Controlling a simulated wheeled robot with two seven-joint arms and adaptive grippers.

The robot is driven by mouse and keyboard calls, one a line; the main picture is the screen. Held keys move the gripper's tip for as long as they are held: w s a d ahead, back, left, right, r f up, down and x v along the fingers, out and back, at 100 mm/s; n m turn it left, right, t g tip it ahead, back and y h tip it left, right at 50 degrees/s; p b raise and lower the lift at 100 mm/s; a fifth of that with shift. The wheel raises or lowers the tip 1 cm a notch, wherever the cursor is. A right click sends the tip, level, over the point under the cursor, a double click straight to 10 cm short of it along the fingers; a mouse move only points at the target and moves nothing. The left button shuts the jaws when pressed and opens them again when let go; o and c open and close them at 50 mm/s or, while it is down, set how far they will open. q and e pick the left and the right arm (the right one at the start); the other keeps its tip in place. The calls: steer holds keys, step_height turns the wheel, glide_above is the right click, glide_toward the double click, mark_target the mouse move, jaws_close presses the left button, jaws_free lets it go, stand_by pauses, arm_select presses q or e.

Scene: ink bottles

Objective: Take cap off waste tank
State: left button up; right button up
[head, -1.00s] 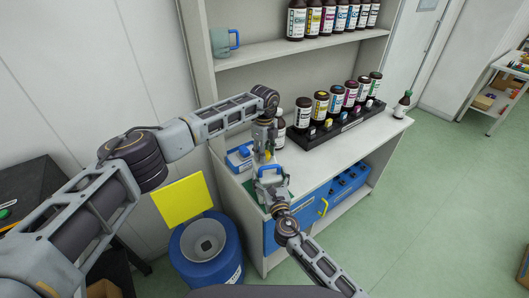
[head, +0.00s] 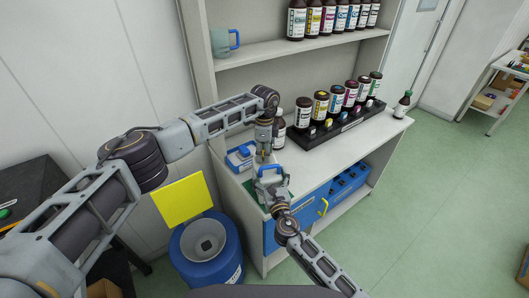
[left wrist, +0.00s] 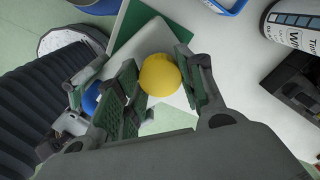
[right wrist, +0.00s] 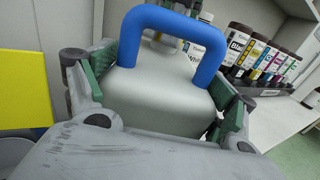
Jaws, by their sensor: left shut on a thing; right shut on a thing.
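The waste tank is a pale grey tank with a blue handle (head: 269,170), at the front left of the bench. It fills the middle of the right wrist view (right wrist: 160,95). My right gripper (right wrist: 160,105) is shut on the tank, one finger at each side of its body. The round yellow cap (left wrist: 159,75) is between the fingers of my left gripper (left wrist: 163,82), which is shut on it. In the head view my left gripper (head: 263,150) points down just above the tank. I cannot tell whether the cap still touches the tank's neck.
A blue-and-white box (head: 240,158) stands left of the tank. A dark bottle (head: 279,130) stands close behind my left gripper. A black rack (head: 335,128) of ink bottles is further right. A blue drum (head: 207,245) with a yellow lid (head: 182,200) stands on the floor.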

arm_select(q)
steer(key=shift+r, duration=1.15)
stand_by(0.9)
steer(key=shift+r, duration=1.95)
arm_select(e)
steer(key=o, duration=1.8)
steer(key=shift+o, duration=0.2)
steer(key=v, duration=1.2)
steer(key=shift+f, duration=0.1)
